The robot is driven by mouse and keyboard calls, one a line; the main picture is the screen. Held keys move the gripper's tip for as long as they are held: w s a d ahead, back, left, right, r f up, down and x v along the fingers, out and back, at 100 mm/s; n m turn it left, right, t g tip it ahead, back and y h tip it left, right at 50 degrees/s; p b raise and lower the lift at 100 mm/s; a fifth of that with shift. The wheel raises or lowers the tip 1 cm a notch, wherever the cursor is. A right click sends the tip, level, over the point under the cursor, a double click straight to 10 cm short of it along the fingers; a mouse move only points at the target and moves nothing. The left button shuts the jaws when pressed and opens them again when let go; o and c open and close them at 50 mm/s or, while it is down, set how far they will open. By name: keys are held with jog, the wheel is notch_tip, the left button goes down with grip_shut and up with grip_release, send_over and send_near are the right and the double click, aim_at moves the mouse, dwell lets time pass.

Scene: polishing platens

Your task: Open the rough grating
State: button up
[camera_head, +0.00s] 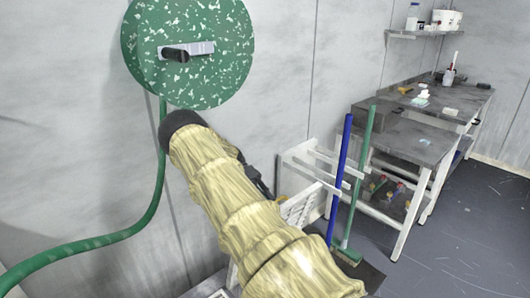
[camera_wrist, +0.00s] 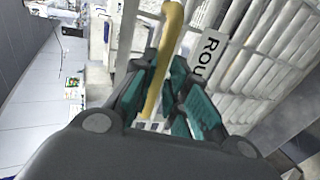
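The grating (camera_wrist: 262,65) is a white slatted panel in the wrist view, with a white label (camera_wrist: 207,52) on which "ROU" can be read. A yellow handle (camera_wrist: 171,22) stands in front of its slats. My gripper (camera_wrist: 168,95) has teal pads on both sides of the handle. The handle lies close to the left pads, with a narrow gap towards the right ones, so the fingers look open around it. In the head view the white grating (camera_head: 303,207) shows low beside my arm, with a bit of yellow at its edge; my gripper is mostly hidden there.
A green speckled disc (camera_head: 190,82) with a black-ended handle hangs on the wall, with a green hose (camera_head: 110,236) below. A blue pole (camera_head: 341,175) and a green broom (camera_head: 361,165) stand right of the grating. A grey workbench (camera_head: 405,135) stands behind; floor (camera_head: 475,220) is clear at right.

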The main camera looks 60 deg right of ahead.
jog(key=o, duration=0.3)
jog(key=shift+w+a+f, duration=0.1)
jog(key=shift+a+f, duration=0.05)
jog(key=shift+f, duration=0.65)
jog(key=shift+o, duration=0.5)
jog(key=shift+w+f, duration=0.1)
jog(key=shift+w, duration=0.05)
jog(key=shift+r, duration=0.3)
jog(key=shift+d, duration=0.2)
jog(key=shift+r, duration=0.1)
